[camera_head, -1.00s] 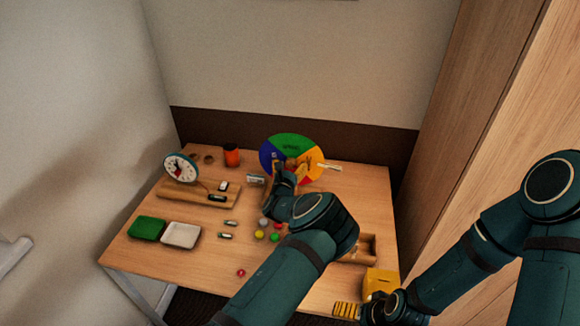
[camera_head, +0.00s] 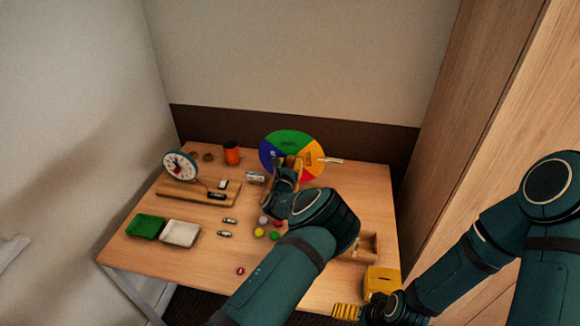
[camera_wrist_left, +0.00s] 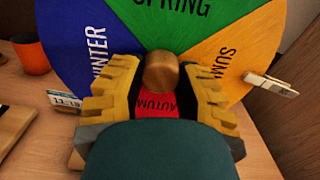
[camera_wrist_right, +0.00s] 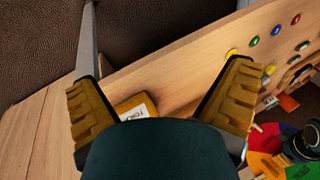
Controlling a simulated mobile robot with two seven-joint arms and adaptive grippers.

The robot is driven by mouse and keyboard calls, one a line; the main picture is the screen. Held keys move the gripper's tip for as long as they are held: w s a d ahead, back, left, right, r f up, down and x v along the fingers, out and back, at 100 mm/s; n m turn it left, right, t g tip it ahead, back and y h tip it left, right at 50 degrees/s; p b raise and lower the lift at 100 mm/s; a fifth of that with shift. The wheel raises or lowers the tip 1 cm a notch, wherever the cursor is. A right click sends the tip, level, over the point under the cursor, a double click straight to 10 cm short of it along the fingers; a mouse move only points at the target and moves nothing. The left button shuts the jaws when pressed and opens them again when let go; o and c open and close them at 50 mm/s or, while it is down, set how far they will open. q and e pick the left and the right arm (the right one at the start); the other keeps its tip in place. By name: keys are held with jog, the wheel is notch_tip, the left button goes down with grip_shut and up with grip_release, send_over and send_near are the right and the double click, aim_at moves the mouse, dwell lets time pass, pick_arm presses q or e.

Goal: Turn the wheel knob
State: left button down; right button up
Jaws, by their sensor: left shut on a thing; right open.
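The season wheel (camera_head: 289,141) stands upright at the back of the table, with blue, green, orange and red sectors. The left wrist view shows its labels: winter, spring, "SUM…" and "AUTUM…", with spring at the top (camera_wrist_left: 175,32). A round wooden knob (camera_wrist_left: 162,72) sits at its centre. My left gripper (camera_head: 289,163) is in front of the wheel, its yellow fingers shut on the knob from both sides. The gripper and arm hide the wheel's lower part. My right gripper (camera_head: 346,311) is open and empty by the table's front right corner, near a yellow box (camera_head: 382,281).
A clock (camera_head: 180,166) and a wooden board (camera_head: 197,193) stand at the left. Green (camera_head: 146,227) and white (camera_head: 181,233) trays lie in front. An orange cup (camera_head: 231,153) is at the back. A wall rises behind.

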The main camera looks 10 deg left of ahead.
pick_arm(q)
jog(key=n+b, duration=1)
jog(key=n, duration=0.2)
jog(key=shift+r+b, duration=0.1)
jog(key=shift+b, duration=0.3)
jog(key=shift+n+b, duration=0.4)
jog(key=shift+n, duration=0.6)
jog(key=shift+r+n, duration=0.15)
jog(key=shift+n, duration=1.05)
pick_arm(e)
notch_tip(320, 180, down, 13)
jog(key=shift+s+r, duration=0.2)
jog(key=shift+s, duration=0.2)
pick_arm(q)
jog(key=shift+d+b, duration=0.1)
jog(key=shift+b, duration=0.2)
pick_arm(e)
jog(key=shift+a, duration=0.1)
pick_arm(q)
jog(key=c, duration=0.5)
grip_release()
jog(key=shift+w, duration=0.1)
jog(key=shift+c, duration=0.2)
jog(key=shift+s, duration=0.2)
